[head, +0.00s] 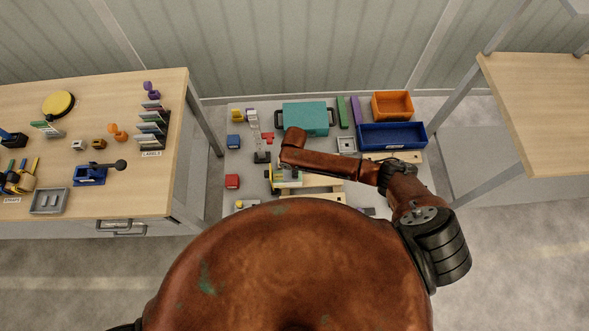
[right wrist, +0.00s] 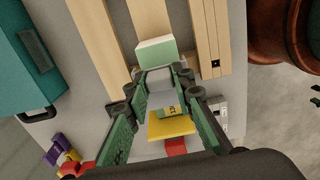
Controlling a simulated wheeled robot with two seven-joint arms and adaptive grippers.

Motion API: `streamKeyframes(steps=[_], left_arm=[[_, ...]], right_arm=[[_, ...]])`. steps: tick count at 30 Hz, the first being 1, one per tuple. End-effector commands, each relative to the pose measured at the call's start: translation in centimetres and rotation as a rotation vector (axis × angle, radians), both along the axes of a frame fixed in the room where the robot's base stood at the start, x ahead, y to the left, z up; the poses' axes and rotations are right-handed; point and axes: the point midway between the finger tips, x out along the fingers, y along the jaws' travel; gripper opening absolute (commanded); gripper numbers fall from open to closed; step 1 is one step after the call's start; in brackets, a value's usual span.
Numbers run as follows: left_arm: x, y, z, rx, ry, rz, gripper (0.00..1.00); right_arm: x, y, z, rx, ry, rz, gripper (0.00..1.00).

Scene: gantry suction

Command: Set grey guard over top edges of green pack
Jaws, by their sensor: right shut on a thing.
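In the right wrist view my right gripper (right wrist: 165,85) is shut on a small grey piece, the grey guard (right wrist: 158,77), held between its fingertips. The pale green pack (right wrist: 155,50) shows just past the fingertips. The guard looks close to the pack or against it, but I cannot tell whether they touch or how far the guard overlaps its edges. In the head view my right arm reaches in from the right and hides much of the gripper and guard. My left gripper is out of view.
Wooden beams (right wrist: 205,40) lie beside the pack. A yellow piece (right wrist: 172,128) lies near the gripper. A teal case (head: 305,118), a blue bin (head: 392,136) and an orange bin (head: 393,104) stand on the grey surface. A cluttered wooden bench (head: 120,95) is at left.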

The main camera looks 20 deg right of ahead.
Motion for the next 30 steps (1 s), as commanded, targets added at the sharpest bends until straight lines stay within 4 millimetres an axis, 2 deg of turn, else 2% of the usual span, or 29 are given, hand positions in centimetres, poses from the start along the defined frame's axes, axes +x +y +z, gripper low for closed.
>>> streamKeyframes(steps=[30], left_arm=[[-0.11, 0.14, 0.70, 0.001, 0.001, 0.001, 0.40]], right_arm=[[-0.02, -0.04, 0.00, 0.000, 0.000, -0.001, 0.06]])
